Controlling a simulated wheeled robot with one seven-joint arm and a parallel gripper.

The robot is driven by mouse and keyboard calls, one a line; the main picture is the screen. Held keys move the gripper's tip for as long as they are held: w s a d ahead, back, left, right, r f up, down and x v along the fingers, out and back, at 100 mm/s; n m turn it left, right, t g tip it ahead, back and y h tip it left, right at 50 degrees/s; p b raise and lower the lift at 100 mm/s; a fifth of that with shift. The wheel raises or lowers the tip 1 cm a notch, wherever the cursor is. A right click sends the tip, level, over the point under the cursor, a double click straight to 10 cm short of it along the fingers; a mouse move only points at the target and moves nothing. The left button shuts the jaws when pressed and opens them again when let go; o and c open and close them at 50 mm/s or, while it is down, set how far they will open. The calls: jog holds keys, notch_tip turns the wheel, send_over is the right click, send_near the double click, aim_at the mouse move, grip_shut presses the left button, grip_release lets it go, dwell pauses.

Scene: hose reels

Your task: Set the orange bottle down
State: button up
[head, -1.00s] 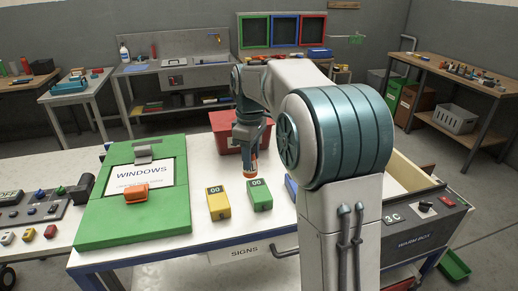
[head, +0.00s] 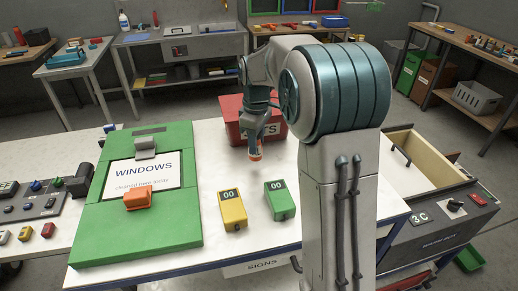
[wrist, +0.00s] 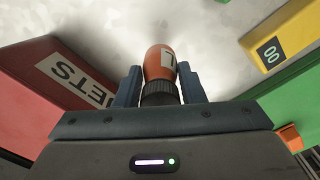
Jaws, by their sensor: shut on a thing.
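The orange bottle (wrist: 160,62) is between the two fingers of my gripper (wrist: 157,88) in the wrist view, with a white label and a dark ribbed neck toward the palm. My gripper is shut on it. In the head view my gripper (head: 256,146) points down over the white table (head: 215,160), and the orange bottle (head: 255,155) shows as a small piece at the fingertips. It is in front of the red bin. I cannot tell whether the bottle touches the tabletop.
The red bin (head: 232,118) stands just behind my gripper. A yellow box (head: 233,210) and a green box (head: 280,201) sit nearer. A green board (head: 175,212) with a WINDOWS sheet and an orange block (head: 137,201) lies left. White tabletop is bare around the gripper.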

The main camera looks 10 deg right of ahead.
jog(key=shift+f, duration=1.85)
jog(key=o, duration=1)
jog(key=shift+f, duration=0.15)
notch_tip(320, 180, up, 12)
jog(key=shift+f, duration=0.15)
jog(key=shift+s+r, duration=0.4)
jog(key=shift+r, duration=0.05)
jog(key=s+f+m+t, duration=0.1)
jog(key=s+f+m, duration=0.2)
jog(key=s, duration=1)
jog(key=s+f+m+t, duration=0.2)
jog(key=s+m, duration=0.5)
jog(key=s, duration=0.5)
jog(key=shift+s+f+m+t, duration=0.3)
jog(key=shift+s+f, duration=0.05)
jog(key=shift+f, duration=0.25)
